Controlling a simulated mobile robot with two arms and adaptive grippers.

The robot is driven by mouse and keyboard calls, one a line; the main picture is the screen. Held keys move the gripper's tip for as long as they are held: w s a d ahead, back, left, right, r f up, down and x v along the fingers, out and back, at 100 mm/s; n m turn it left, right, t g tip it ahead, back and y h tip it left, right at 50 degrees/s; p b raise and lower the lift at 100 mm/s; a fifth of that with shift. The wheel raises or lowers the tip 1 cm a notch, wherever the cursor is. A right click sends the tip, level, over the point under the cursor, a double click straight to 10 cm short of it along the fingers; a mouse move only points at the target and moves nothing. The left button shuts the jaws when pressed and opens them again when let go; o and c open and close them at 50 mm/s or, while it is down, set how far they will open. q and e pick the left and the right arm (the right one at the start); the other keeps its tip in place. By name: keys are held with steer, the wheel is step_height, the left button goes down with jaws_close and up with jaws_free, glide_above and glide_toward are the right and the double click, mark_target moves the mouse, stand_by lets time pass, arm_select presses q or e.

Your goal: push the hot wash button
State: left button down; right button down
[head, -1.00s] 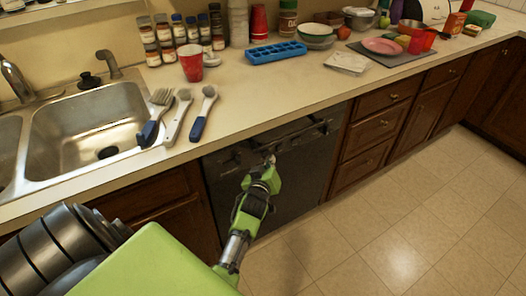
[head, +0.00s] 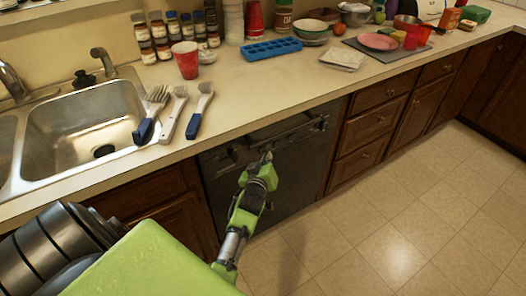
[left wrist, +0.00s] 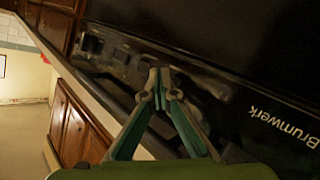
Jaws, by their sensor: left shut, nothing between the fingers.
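The black dishwasher (head: 297,175) is built in under the counter, with its control panel (head: 300,136) along the top of the door. The panel also shows in the left wrist view (left wrist: 122,62), with dark controls and small markings. I cannot make out which one is the hot wash button. My left gripper (head: 267,157) is in front of the panel's lower edge, left of the door's middle. In the left wrist view its fingertips (left wrist: 160,88) are together and empty, over the panel. I cannot tell whether they touch it. My right gripper is not in view.
The counter edge overhangs the panel. A red cup (head: 186,60) and a blue ice tray (head: 271,49) stand farther back. Wooden drawers (head: 376,129) adjoin the dishwasher on the right. The floor (head: 385,225) in front is clear.

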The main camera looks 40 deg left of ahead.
arm_select(q)
steer(key=shift+a, duration=0.1)
stand_by(0.3)
steer(key=shift+w+a, duration=0.2)
steer(key=shift+a, duration=0.25)
stand_by(0.4)
steer(key=shift+s+d+p, duration=0.2)
steer(key=shift+d+p, duration=0.1)
steer(key=shift+d, duration=0.25)
steer(key=shift+d, duration=0.1)
